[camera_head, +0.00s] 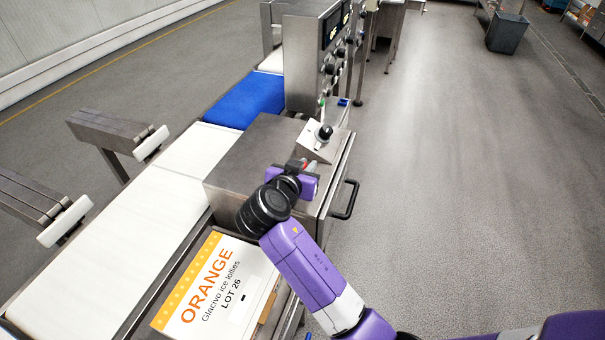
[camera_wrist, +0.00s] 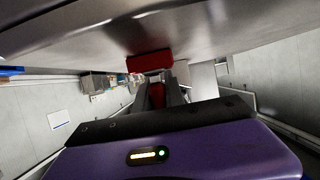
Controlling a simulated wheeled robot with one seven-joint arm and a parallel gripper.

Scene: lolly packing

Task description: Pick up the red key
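The red key (camera_wrist: 150,62) shows in the wrist view as a wide red block just past my fingertips, close to a grey metal surface. More red shows in the narrow gap between the two dark fingers of my gripper (camera_wrist: 161,88). I cannot tell whether the fingers press on it. In the head view my gripper (camera_head: 302,166) is over the steel cabinet top, just in front of a small control box with a black knob (camera_head: 324,132). A small bit of red (camera_head: 309,164) shows at the gripper, and the rest is hidden.
The steel cabinet (camera_head: 245,150) has a black handle (camera_head: 347,200) on its side. A conveyor with a white belt (camera_head: 120,230) and a blue section (camera_head: 245,98) runs along the left. An orange-lettered carton (camera_head: 255,262) lies in front. Open floor (camera_head: 460,180) is at the right.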

